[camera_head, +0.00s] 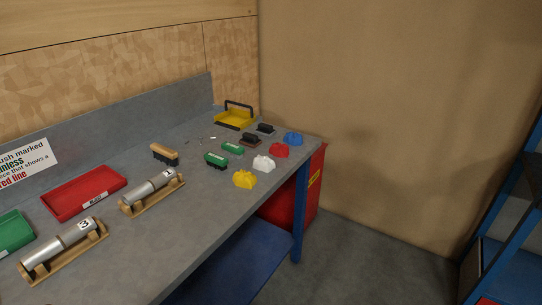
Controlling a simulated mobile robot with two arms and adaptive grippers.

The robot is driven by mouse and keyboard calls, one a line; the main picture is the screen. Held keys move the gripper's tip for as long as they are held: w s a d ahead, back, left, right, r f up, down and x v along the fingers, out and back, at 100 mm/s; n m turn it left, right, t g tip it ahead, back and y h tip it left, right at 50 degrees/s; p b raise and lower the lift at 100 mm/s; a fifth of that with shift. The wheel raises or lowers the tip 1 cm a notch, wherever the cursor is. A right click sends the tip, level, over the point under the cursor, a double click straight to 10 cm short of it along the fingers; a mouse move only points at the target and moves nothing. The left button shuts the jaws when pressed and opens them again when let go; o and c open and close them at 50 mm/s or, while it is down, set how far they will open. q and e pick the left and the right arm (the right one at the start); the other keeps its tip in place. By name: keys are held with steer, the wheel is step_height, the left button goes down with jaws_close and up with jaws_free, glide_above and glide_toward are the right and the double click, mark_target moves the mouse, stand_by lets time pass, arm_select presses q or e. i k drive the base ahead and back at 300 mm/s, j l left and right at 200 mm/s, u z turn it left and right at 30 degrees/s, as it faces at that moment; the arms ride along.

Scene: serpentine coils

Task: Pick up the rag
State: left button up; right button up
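Several crumpled cloth-like lumps, which look like rags, lie near the right edge of the grey workbench (215,213). A yellow one (245,179) is nearest, then a white one (263,163), a red one (280,151) and a blue one (293,138) farther back. The view does not show which one the task names. Neither of my grippers is in view.
Green brushes (216,160), dark brushes (251,139) and a wooden brush (164,154) lie left of the lumps. Metal cylinders (152,185) rest on wooden cradles. A red tray (84,193), a yellow carrier (235,117) and a blue rack (500,250) also show. Floor (370,260) is clear.

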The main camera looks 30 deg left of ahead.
mark_target(244, 178)
steer(key=i, duration=2.2)
steer(key=i+u, duration=0.3)
steer(key=i, duration=0.15)
steer(key=i+l+u, duration=0.3)
steer(key=i, duration=0.15)
steer(key=i+l+u, duration=0.25)
steer(key=i, duration=0.2)
steer(key=u, duration=2.5)
